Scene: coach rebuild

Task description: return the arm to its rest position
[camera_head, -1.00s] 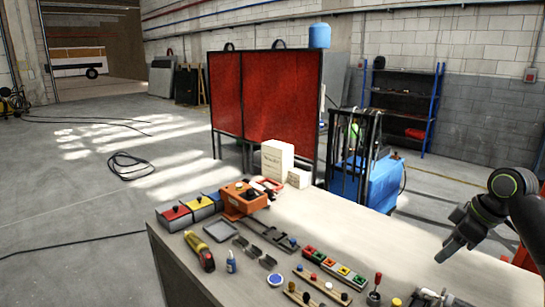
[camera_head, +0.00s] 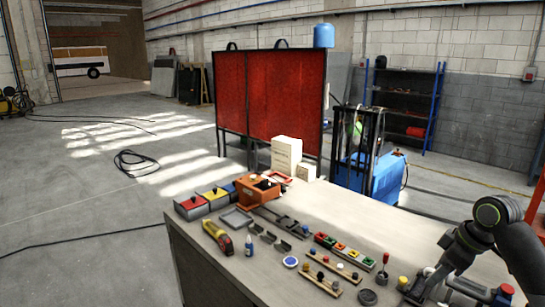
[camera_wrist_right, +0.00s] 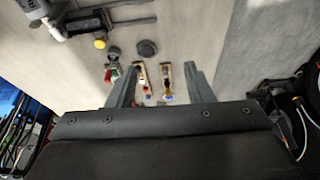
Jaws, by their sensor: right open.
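My right arm comes in from the right edge of the head view, bent at a dark joint. Its right gripper (camera_head: 424,287) is low at the right front of the workbench (camera_head: 345,212). In the right wrist view the two grey fingers of the right gripper (camera_wrist_right: 160,82) stand well apart with nothing held between them. Small bench items show beyond the fingers, including a dark round disc (camera_wrist_right: 147,47). My left arm and gripper are not in view.
White boxes (camera_head: 286,154) stand at the back. The bench's middle right is fairly clear.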

